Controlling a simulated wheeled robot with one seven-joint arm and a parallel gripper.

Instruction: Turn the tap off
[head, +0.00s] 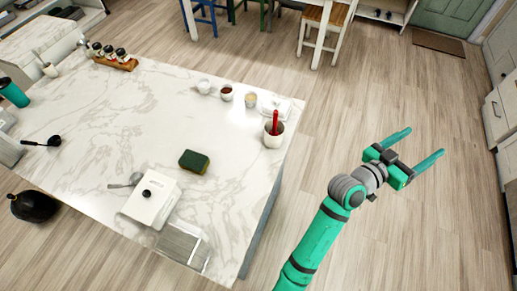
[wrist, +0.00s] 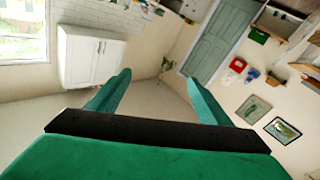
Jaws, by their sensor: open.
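No tap shows in the head view or the wrist view. My gripper (head: 417,146) is at the right of the head view, raised over the wooden floor, to the right of the marble-topped island. Its two green fingers are spread apart with nothing between them. In the wrist view the open fingers of my gripper (wrist: 160,95) point toward a room corner with a white cabinet and a green door.
The marble island (head: 120,115) fills the left. Chairs stand at the top. White drawers (head: 500,110) line the right edge. The floor (head: 400,230) around my arm is clear.

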